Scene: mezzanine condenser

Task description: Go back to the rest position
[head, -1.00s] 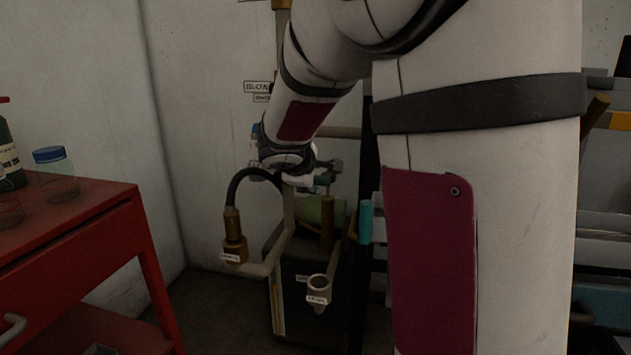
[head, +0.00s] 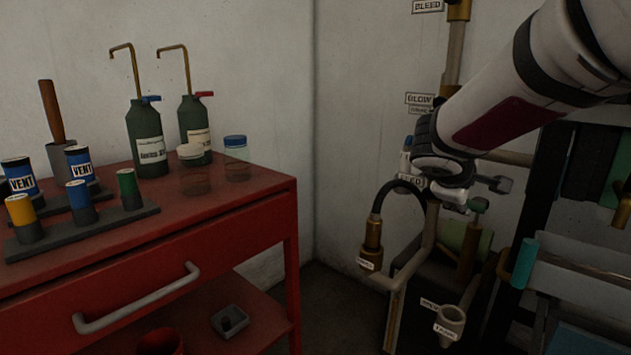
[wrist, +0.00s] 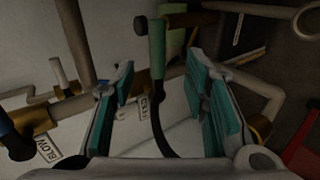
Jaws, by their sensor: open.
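My gripper (wrist: 165,95) is open in the wrist view, its teal pads apart. A green-handled part (wrist: 172,50) and a thin black hose (wrist: 157,120) show in the gap between the fingers; I cannot tell their depth. In the head view my arm reaches in from the upper right, and the gripper at its end is mostly hidden behind the wrist, close to the pipework. The black hose (head: 398,184) arches just below the wrist to a brass fitting (head: 372,238).
A red cart (head: 150,245) with bottles and labelled canisters stands at the left. A small cup-like funnel (head: 450,322) sits low on the pipework. A shelf unit is at the right. A vertical pipe (head: 452,60) runs up the wall behind my arm.

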